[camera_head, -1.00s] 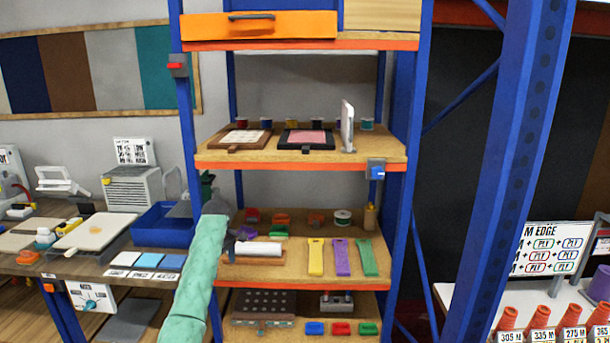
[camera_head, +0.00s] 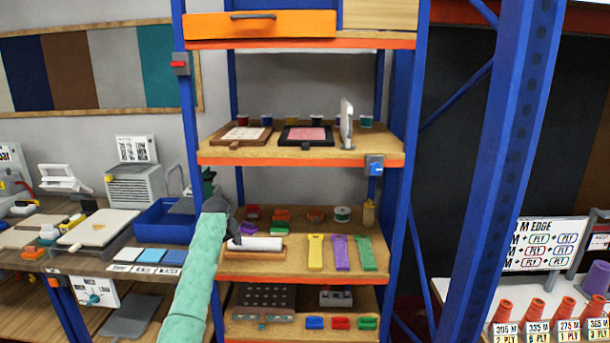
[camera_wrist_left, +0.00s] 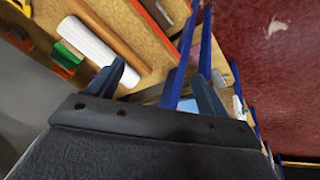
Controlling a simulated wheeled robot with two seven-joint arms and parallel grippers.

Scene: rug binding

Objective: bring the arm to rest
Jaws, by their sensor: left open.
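My left arm (camera_head: 197,280), in a pale green sleeve, rises from the bottom of the head view in front of the shelf unit's left post. Its dark left gripper (camera_head: 232,228) is at the left end of the lower shelf, near a white roll (camera_head: 256,243). In the left wrist view the two fingers of the left gripper (camera_wrist_left: 158,82) stand wide apart with nothing between them. The white roll (camera_wrist_left: 88,40) lies beyond the left finger there. My right arm and gripper are not in view.
Blue posts (camera_head: 396,200) frame the shelf (camera_head: 290,265), with yellow, purple and green tools (camera_head: 341,253) to the right of the roll. A bench with a blue bin (camera_head: 162,222) stands at left. Orange cones (camera_head: 535,315) stand at lower right.

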